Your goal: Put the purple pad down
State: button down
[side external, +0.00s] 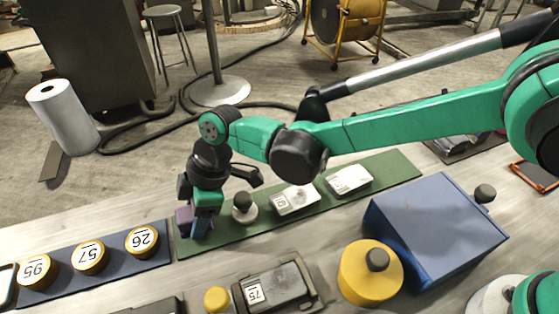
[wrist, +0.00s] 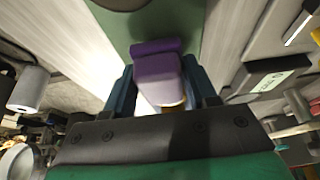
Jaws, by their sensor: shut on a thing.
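The purple pad (wrist: 155,70) is between the two dark blue fingers of my gripper (wrist: 162,92) in the wrist view, with a finger at each side. Its nearer end looks paler. In the side view only a small part of the pad (side external: 183,217) shows at the left of my gripper (side external: 199,228), which hides the rest. My gripper is shut on it and points down at the left end of the green mat (side external: 260,222). I cannot tell whether the pad touches the mat.
On the green mat, right of my gripper, are a black-knobbed weight (side external: 243,210) and white boxes (side external: 295,200) (side external: 349,180). A blue mat (side external: 120,268) with numbered yellow-rimmed discs lies left. A blue box (side external: 440,230), yellow cylinder (side external: 368,277) and dark device (side external: 272,287) stand nearer the camera.

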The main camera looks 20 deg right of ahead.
jog(key=shift+f, duration=0.55)
jog(key=shift+c, duration=1.3)
grip_release()
jog(key=shift+f, duration=0.1)
jog(key=v, duration=1.2)
jog(key=d+r+m+t+h, duration=0.15)
jog(key=d+m, duration=0.25)
jog(key=d, duration=0.4)
jog(key=d+r+m+t+y, duration=0.1)
jog(key=d+r+m+t, duration=0.2)
jog(key=d, duration=0.5)
jog(key=s+d+f+m+t+h, duration=0.1)
jog(key=s+d+m+h, duration=0.1)
jog(key=d+m, duration=0.3)
jog(key=s+d+f+m+t+h, duration=0.1)
jog(key=s+d+m, duration=0.3)
jog(key=d, duration=0.5)
jog(key=shift+s+d+f+m+t+h, duration=0.25)
jog(key=shift+s+m+t+h, duration=0.15)
jog(key=shift+m, duration=0.6)
